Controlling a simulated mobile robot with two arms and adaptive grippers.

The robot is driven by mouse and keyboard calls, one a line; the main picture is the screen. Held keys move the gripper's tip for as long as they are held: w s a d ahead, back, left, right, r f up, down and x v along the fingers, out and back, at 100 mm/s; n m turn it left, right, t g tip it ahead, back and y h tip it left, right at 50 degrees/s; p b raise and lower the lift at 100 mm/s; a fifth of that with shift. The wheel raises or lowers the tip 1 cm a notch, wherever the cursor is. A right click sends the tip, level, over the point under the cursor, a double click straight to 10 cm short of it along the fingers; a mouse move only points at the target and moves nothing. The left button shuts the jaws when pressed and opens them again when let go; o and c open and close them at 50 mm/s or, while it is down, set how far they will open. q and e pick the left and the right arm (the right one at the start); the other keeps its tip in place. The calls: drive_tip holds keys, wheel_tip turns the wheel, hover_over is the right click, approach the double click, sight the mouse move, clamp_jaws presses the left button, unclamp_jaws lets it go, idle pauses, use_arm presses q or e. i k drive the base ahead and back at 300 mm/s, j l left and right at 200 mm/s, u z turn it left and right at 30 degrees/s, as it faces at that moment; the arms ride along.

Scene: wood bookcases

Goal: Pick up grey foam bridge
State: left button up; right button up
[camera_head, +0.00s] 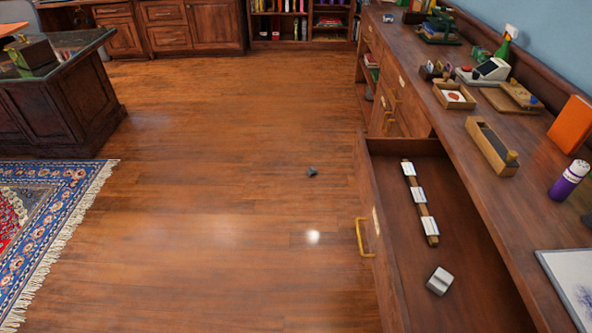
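A small dark grey piece (312,171) lies alone on the wood floor near the middle of the view. It is too small to make out its shape clearly. A light grey block (439,281) with a paler top lies in the open drawer (425,147) at the lower right. I cannot tell for certain which of the two is the grey foam bridge. Neither of my grippers shows in the head view.
The drawer juts out from the long wood cabinet and also holds a strip with white labels (420,204). The cabinet top (470,135) carries a spray bottle, boxes and a purple bottle (569,180).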

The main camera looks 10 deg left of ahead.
sight(313, 170)
drive_tip(key=u, duration=0.3)
drive_tip(key=i+z, duration=0.15)
drive_tip(key=z, duration=0.5)
drive_tip(key=i+j+z, duration=0.4)
drive_tip(key=i+j, duration=0.15)
drive_tip(key=j, duration=0.15)
drive_tip(key=i+j+z, duration=0.2)
drive_tip(key=j, duration=0.25)
drive_tip(key=i+j+z, duration=0.2)
drive_tip(key=j, duration=0.25)
